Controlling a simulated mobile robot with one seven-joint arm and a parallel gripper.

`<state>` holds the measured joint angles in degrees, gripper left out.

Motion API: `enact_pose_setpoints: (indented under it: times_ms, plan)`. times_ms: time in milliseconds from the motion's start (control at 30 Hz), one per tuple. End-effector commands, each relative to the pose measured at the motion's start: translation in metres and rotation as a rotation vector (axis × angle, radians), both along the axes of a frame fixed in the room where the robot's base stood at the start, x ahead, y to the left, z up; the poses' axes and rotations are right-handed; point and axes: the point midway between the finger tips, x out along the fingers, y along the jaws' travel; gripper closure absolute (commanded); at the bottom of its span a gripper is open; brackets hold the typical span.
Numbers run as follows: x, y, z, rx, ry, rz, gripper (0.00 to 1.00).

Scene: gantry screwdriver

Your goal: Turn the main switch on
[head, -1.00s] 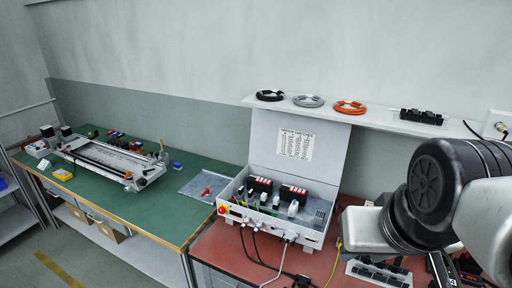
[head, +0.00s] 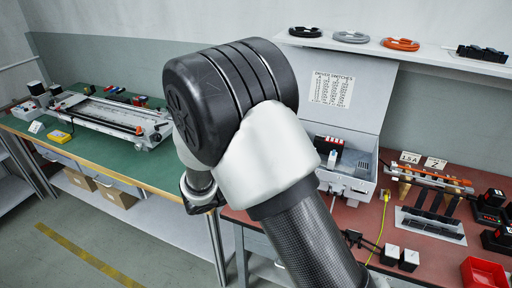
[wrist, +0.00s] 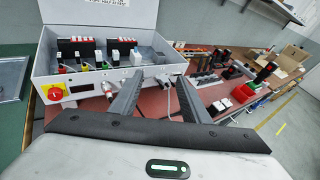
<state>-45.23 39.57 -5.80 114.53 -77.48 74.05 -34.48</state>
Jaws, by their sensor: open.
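The main switch (wrist: 55,93) is a red knob on a yellow plate. It sits on the front face of the grey control box (wrist: 88,89), near its left end, in the wrist view. My gripper (wrist: 160,80) is open and empty, its two dark fingers pointing toward the right part of the box front. The switch lies well to the left of both fingers and is not touched. In the head view, my arm covers the left part of the control box (head: 345,180), so the switch is hidden there. I cannot read the switch position.
The box lid stands open with a printed list (head: 332,90). Cables hang from the box front. A green workbench (head: 95,150) with a gantry stands left. On the red table to the right are a rack (head: 432,222), batteries and a red bin (head: 483,273). A shelf (head: 430,52) holds cable coils.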

Motion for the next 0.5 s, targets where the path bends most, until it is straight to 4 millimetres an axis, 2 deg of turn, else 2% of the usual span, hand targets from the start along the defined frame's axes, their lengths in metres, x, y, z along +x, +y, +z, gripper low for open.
enact_pose_setpoints:
  times_ms: [33, 100, 200, 333, 400, 500]
  plan:
    - [0.008, 0.03, -0.037, -0.12, 0.038, 0.122, 0.58]
    - [0.017, 0.067, -0.067, -0.264, 0.069, 0.271, 0.58]
    - [0.021, 0.113, -0.105, -0.426, 0.094, 0.442, 0.58]
    - [0.018, 0.15, -0.137, -0.56, 0.106, 0.583, 0.58]
    - [0.017, 0.16, -0.146, -0.596, 0.108, 0.622, 0.58]
    - [0.021, 0.164, -0.15, -0.616, 0.108, 0.642, 0.58]
